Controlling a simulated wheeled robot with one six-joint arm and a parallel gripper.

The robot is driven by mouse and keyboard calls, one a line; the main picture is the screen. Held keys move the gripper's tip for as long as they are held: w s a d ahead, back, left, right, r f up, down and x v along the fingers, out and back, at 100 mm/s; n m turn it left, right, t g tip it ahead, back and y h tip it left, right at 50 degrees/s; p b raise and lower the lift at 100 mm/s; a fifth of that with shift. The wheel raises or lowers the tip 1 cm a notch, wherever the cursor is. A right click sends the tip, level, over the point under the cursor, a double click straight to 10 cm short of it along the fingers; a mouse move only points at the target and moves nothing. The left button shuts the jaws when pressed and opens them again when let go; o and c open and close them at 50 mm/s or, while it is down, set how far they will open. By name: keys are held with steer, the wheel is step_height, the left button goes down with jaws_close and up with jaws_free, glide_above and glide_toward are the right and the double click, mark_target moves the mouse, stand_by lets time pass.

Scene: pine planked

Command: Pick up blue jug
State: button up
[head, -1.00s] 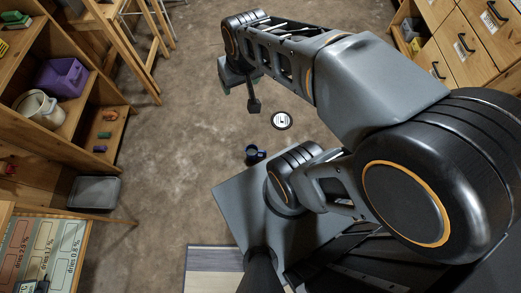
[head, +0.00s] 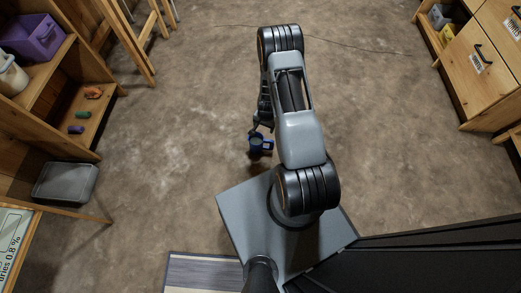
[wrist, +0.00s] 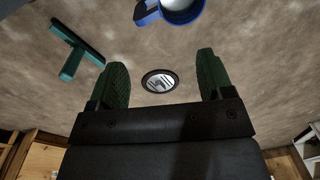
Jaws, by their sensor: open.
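My gripper (head: 257,127) points down just above and behind the jug in the head view, partly hidden by my arm. The jug lies beyond the fingertips; I cannot tell exact height.
A round dark-rimmed disc (wrist: 159,80) shows on the floor in the wrist view, beside a green T-shaped object (wrist: 76,50). A wooden shelf (head: 85,125) with a purple bin (head: 33,37) stands left, a grey tray (head: 65,182) below. Drawers (head: 478,60) stand right.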

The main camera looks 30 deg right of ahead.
steer(key=b, duration=0.4)
glide_above(261, 145)
steer(key=d, duration=0.2)
step_height(261, 145, down, 12)
steer(key=r, duration=0.1)
step_height(261, 145, down, 7)
steer(key=b, duration=0.3)
steer(key=shift+s+r, duration=0.15)
steer(key=shift+r, duration=0.05)
steer(key=shift+c, duration=0.2)
jaws_close()
stand_by(0.5)
